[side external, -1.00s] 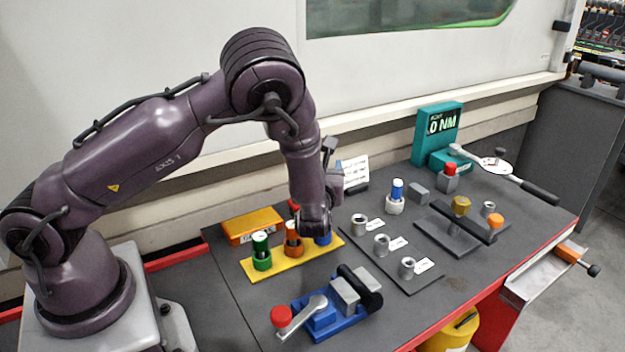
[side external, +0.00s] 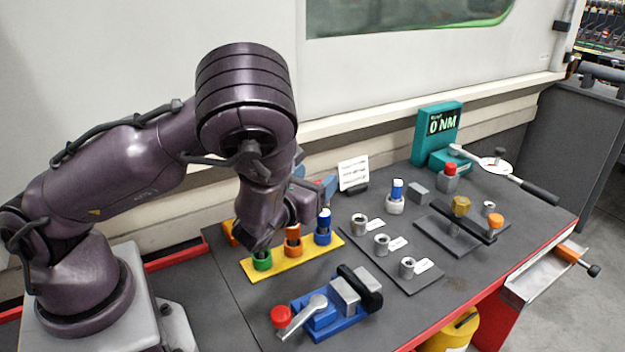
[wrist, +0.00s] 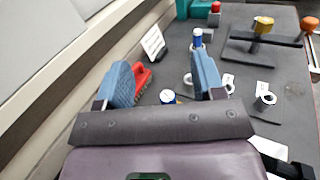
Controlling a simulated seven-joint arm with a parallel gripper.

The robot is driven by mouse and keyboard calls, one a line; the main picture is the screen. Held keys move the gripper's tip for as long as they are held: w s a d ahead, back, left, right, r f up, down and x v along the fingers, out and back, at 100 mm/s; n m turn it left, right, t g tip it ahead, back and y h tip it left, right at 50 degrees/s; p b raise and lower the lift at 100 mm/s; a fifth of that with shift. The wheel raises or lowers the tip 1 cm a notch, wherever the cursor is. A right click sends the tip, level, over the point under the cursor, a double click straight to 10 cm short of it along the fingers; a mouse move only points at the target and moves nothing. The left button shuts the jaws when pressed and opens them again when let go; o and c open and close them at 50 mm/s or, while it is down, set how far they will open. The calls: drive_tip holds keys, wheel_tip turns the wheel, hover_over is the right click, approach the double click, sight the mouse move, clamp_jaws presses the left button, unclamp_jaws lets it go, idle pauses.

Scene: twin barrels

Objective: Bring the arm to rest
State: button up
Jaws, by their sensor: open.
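My gripper (side external: 314,184) is raised above the back of the yellow rack (side external: 285,262), pointing toward the rear right. Its two blue fingers stand wide apart in the wrist view (wrist: 164,78), with nothing visibly held. The arm is folded with its elbow high. On the rack are a green holder (side external: 262,262), an orange holder (side external: 293,243) and a blue holder (side external: 323,231). My wrist partly covers the green one. A red item (wrist: 143,78) shows beside the left finger in the wrist view; whether they touch, I cannot tell.
A blue vise (side external: 325,318) with a red-knobbed lever stands in front of the rack. Several metal sockets (side external: 381,245) sit on a dark plate to the right. A torque display (side external: 437,133) and wrench (side external: 520,182) are at the back right. A white card (side external: 353,173) stands near the wall.

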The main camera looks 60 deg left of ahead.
drive_tip(key=s+a+r+n+g+y, duration=0.1)
drive_tip(key=s+a+n+g+y, duration=0.1)
drive_tip(key=s+n+g, duration=0.7)
drive_tip(key=s+a+r+n+g+y, duration=0.1)
drive_tip(key=s+a+n+g+y, duration=0.1)
drive_tip(key=s+n+g, duration=0.75)
drive_tip(key=d+r+n+t+h, duration=0.2)
drive_tip(key=d+r+n+h, duration=0.2)
drive_tip(key=d+n+h, duration=0.45)
wheel_tip(320, 180, up, 11)
drive_tip(key=s+d+n+t+h, duration=0.1)
drive_tip(key=n+t+h, duration=0.2)
drive_tip(key=t, duration=0.3)
drive_tip(key=shift+s+d+f+n+h, duration=0.2)
drive_tip(key=shift+d+n+h, duration=0.1)
drive_tip(key=shift+n+h, duration=0.1)
